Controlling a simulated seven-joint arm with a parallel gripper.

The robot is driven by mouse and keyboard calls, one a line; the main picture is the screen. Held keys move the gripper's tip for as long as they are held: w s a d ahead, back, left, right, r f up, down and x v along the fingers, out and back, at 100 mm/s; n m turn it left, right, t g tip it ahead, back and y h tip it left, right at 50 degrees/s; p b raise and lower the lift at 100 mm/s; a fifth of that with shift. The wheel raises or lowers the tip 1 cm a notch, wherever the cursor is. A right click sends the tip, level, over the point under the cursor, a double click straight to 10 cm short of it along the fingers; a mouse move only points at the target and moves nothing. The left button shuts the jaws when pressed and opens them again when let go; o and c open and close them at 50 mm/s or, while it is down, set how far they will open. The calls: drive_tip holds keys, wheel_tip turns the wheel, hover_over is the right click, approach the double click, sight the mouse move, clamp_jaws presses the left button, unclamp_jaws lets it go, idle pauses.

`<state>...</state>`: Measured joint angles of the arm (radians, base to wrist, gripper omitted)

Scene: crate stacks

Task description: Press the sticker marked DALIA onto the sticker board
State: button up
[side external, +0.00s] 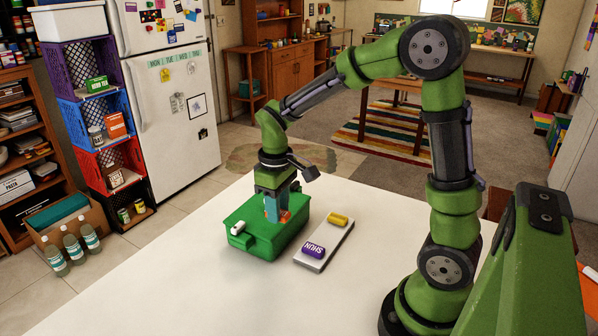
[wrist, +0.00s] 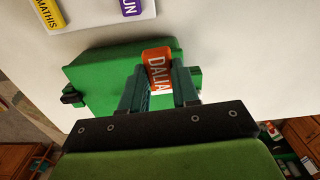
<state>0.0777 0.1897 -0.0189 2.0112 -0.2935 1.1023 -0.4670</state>
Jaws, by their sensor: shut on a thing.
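My gripper (side external: 277,214) points down over the green box and is shut on the orange sticker block (side external: 285,216). In the wrist view my gripper (wrist: 160,84) has the orange DALIA block (wrist: 156,66) between its two fingers, its lettering facing the camera. I cannot tell whether the block touches the box. A pale flat board (side external: 314,263) lies to the right of the box. On it are a purple block marked SHUN (side external: 314,249) at the near end and a yellow block (side external: 338,219) at the far end; the wrist view shows the yellow one reads MATHIS (wrist: 48,14).
The green box (side external: 262,244) with a white tab (side external: 237,228) stands on the white table (side external: 190,285), directly under my gripper and close to the board. The table's near left side is clear. Stacked crates (side external: 97,115) and a fridge (side external: 170,100) stand beyond the table.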

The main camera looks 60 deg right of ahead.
drive_tip(key=s, duration=0.8)
drive_tip(key=m, duration=0.1)
approach(326, 237)
drive_tip(key=shift+f, duration=2.85)
drive_tip(key=shift+f, duration=0.5)
drive_tip(key=o, duration=1.1)
drive_tip(key=shift+r, duration=3)
